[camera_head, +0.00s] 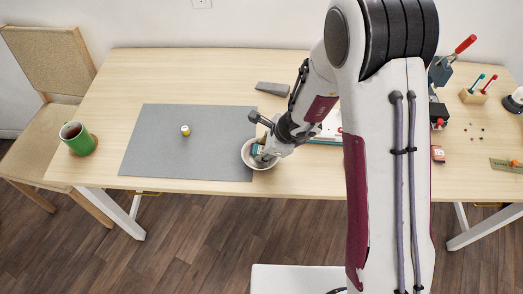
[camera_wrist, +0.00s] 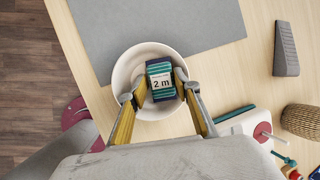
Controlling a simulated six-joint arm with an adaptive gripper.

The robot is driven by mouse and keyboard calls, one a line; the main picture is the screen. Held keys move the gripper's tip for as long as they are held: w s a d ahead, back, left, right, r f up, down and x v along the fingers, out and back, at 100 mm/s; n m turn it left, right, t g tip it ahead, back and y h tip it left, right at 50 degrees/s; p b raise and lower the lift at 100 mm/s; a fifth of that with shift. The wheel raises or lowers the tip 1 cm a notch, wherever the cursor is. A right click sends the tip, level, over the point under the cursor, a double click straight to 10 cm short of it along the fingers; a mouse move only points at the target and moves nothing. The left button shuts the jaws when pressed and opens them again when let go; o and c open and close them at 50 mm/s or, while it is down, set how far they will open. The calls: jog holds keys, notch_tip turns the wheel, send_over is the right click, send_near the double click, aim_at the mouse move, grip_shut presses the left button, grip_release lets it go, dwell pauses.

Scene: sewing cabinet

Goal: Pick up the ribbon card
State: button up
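The ribbon card (camera_wrist: 162,82), wrapped in teal, white and dark bands and marked "2 m", is inside a white bowl (camera_wrist: 126,66). The bowl (camera_head: 247,161) also shows in the head view, at the front right corner of the grey mat. My gripper (camera_wrist: 158,94) is over the bowl with its fingers spread, one on each side of the card. A gap shows on the left of the card; the right finger is close to its edge, and I cannot tell whether it touches. In the head view my gripper (camera_head: 262,149) hides part of the bowl.
The grey mat (camera_head: 160,150) holds a small yellow spool (camera_head: 185,130). A grey wedge (camera_head: 272,88) lies behind the bowl. A green mug (camera_head: 78,138) stands far left. A white item (camera_wrist: 246,122) and a woven basket (camera_wrist: 302,121) are to the right.

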jog(key=shift+f, duration=0.1)
jog(key=c, duration=0.4)
jog(key=shift+s, duration=0.1)
jog(key=shift+c, duration=0.2)
notch_tip(320, 180, up, 10)
dwell(1.1)
dwell(0.9)
jog(key=n+g, duration=0.1)
jog(key=g, duration=0.2)
jog(key=shift+s, duration=0.2)
dwell(0.3)
